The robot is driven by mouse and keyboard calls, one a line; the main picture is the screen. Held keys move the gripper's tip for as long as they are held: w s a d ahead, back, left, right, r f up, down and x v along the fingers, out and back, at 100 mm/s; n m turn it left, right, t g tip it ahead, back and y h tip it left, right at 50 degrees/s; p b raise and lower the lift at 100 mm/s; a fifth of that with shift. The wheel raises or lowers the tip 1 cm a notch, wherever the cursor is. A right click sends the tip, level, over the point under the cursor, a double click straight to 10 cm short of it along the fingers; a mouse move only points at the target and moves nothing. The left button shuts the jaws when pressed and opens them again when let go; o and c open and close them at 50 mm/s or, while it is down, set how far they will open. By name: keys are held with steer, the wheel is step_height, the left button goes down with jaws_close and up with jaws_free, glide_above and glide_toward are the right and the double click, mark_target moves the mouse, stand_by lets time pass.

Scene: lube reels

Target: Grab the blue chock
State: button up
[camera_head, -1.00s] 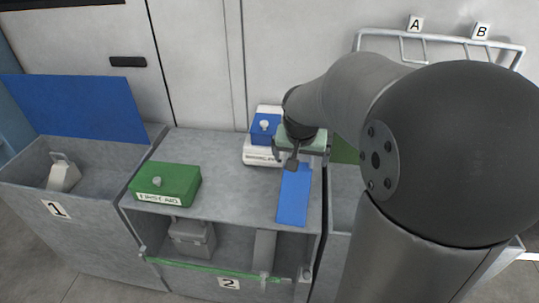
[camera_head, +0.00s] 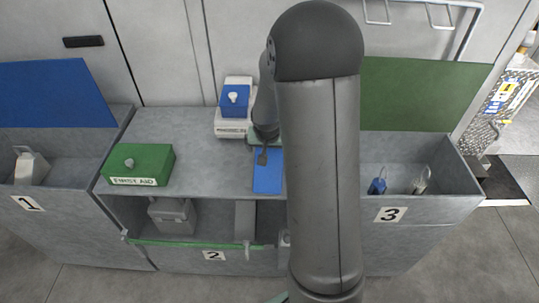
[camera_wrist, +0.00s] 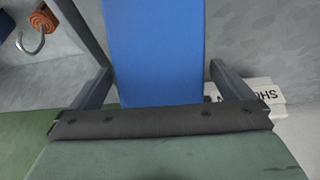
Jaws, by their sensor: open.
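The blue chock (camera_head: 267,180) is a long, smooth blue block lying on the grey bench top, near its right front part. My gripper (camera_head: 263,157) is at its far end, with a dark finger over or beside the blue. In the wrist view the blue chock (camera_wrist: 155,45) fills the space between the two spread fingers of my gripper (camera_wrist: 158,85). One finger is on each side, with a narrow gap at the left and a small one at the right. The gripper is open. My arm hides part of the bench to the right of the chock.
A green first aid box (camera_head: 138,166) stands on the bench's left. A white box with a blue top (camera_head: 235,105) stands behind the chock. Open bin 1 (camera_head: 60,205) is left. Bin 3 (camera_head: 430,225) at right holds small blue and grey items. An orange hook (camera_wrist: 42,25) shows in the wrist view.

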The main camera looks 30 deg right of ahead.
steer(key=shift+x, duration=0.75)
steer(key=c, duration=1.2)
steer(key=shift+w+r, duration=0.1)
steer(key=c, duration=0.3)
